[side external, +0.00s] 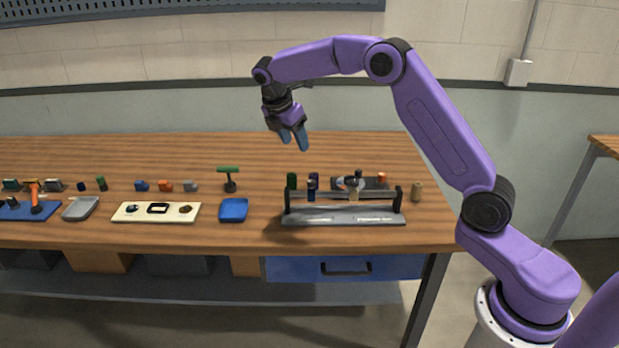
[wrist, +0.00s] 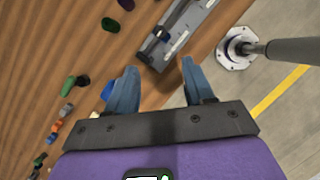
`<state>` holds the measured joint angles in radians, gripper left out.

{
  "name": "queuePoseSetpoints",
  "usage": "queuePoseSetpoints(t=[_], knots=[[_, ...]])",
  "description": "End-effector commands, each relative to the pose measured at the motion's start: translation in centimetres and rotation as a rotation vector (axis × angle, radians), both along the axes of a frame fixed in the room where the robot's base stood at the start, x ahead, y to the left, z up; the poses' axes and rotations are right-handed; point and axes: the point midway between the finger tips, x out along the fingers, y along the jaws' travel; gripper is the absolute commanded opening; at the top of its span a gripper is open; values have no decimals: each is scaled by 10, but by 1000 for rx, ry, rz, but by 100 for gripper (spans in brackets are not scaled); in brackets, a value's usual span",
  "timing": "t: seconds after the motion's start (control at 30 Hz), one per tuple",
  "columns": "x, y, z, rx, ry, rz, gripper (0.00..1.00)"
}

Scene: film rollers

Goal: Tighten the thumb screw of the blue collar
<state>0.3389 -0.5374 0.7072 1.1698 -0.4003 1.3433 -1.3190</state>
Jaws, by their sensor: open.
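My gripper (side external: 294,138) hangs in the air above the bench with its fingers pointing down, open and empty. Its two blue fingers also show in the wrist view (wrist: 158,68), spread apart. Below it stands a grey roller fixture (side external: 340,218), with a horizontal bar between end posts. A dark blue part (side external: 313,186), seemingly the blue collar, sits near the left end of the bar. In the wrist view a dark blue part (wrist: 163,36) shows on the fixture, beyond the fingertips. The thumb screw is too small to make out. My gripper touches nothing.
A blue tray (side external: 234,209), a green-topped tool (side external: 229,178) and a cream board (side external: 183,212) lie left.

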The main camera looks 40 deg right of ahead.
Motion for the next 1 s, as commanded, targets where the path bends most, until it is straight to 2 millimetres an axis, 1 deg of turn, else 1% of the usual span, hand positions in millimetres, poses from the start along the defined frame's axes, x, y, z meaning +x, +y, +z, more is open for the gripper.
queuePoseSetpoints(t=[0.03,0.3,0.7,0.83,1.0], knots=[[-1,-4,-9,-1,5,-2,52],[0,-23,-56,0,4,-3,52],[1,-50,-122,1,3,-1,52],[2,-55,-135,1,0,-1,52],[2,-59,-144,1,-3,-1,52]])
